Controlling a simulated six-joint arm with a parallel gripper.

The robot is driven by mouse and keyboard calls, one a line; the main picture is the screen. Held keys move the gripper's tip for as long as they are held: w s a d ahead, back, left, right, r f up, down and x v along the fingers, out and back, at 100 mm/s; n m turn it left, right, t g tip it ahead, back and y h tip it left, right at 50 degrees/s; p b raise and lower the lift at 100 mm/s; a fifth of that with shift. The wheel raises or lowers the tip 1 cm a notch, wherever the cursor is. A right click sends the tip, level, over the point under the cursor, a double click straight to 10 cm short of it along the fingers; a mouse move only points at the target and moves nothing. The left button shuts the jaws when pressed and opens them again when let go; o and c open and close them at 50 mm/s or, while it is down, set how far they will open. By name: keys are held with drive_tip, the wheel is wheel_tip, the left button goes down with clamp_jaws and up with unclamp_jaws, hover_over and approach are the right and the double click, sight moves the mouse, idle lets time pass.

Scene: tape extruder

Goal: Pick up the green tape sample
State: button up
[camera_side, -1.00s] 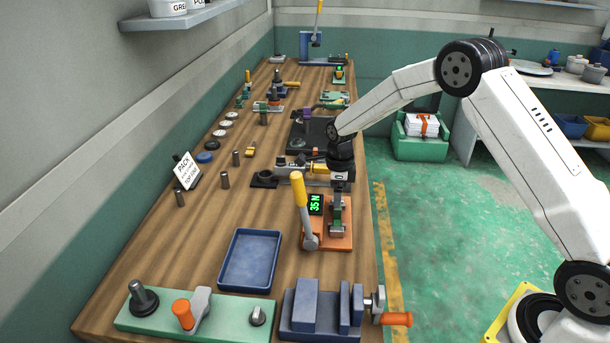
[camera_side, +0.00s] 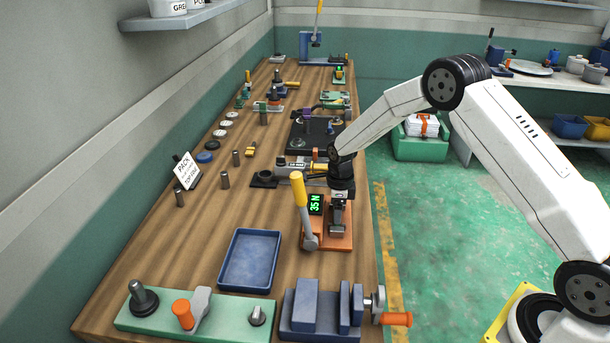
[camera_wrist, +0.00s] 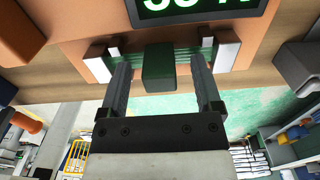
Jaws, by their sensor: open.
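The green tape sample (camera_wrist: 158,66) shows in the wrist view as a dark green block in the middle of a thin green strip. The strip runs between two pale end pieces on an orange tester (camera_wrist: 260,35). In the side view my gripper (camera_side: 338,222) points down over the orange tester (camera_side: 315,240) and hides the sample.
A yellow-handled lever (camera_side: 300,190) and a green "35 N" display (camera_side: 316,204) stand close left of my gripper. A blue tray (camera_side: 250,260) and a blue vise (camera_side: 318,312) lie nearer the camera.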

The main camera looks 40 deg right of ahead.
clamp_jaws()
idle(0.3)
drive_tip(key=shift+r, duration=0.2)
drive_tip(key=shift+r, duration=0.5)
wheel_tip(320, 180, up, 2)
drive_tip(key=s+a+r, duration=0.1)
drive_tip(key=s+r, duration=0.8)
drive_tip(key=s, duration=0.5)
drive_tip(key=shift+a+r, duration=0.2)
drive_tip(key=shift+r, duration=0.15)
